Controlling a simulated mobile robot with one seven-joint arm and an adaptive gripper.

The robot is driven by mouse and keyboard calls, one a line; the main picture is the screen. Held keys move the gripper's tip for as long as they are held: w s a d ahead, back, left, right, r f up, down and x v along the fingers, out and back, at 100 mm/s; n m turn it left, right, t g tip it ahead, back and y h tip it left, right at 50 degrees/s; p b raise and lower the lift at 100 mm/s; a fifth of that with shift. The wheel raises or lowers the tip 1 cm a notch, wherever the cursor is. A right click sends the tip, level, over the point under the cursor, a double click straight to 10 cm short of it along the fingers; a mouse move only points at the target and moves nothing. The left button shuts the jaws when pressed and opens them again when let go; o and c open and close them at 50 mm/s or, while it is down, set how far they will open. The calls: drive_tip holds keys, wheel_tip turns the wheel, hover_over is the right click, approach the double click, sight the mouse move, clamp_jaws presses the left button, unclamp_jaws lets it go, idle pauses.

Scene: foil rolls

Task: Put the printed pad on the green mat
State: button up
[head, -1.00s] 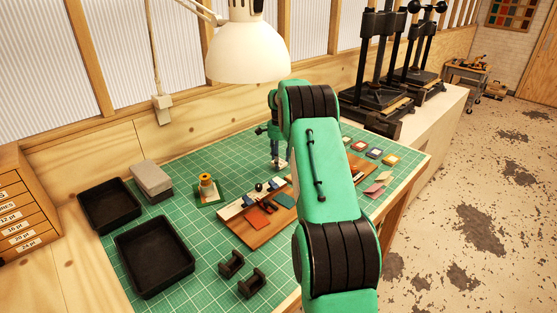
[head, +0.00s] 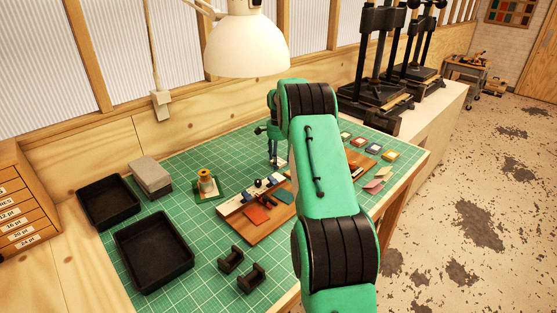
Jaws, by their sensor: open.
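My gripper (head: 277,160) points down over the far middle of the table, its fingers small and partly lost against the board behind; nothing shows between them. A green gridded mat (head: 175,235) covers the tabletop. A smaller green mat (head: 220,196) lies under a gold roll at the left middle. A dark green flat piece (head: 285,196) and a rust-red one (head: 257,215) lie on a wooden board. Several small pads with coloured faces (head: 374,149) lie in a row to the right of my arm. I cannot tell which is the printed pad.
Two black trays (head: 124,232) and a grey block (head: 150,177) stand at the left. Two dark holders (head: 231,260) stand near the front. A white lamp (head: 247,45) hangs above the table. Black presses (head: 372,95) stand at the back right. My arm hides part of the board.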

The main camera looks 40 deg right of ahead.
sight(279, 161)
drive_tip(key=shift+r, duration=0.1)
drive_tip(key=shift+r+p, duration=0.75)
drive_tip(key=shift+r, duration=2.05)
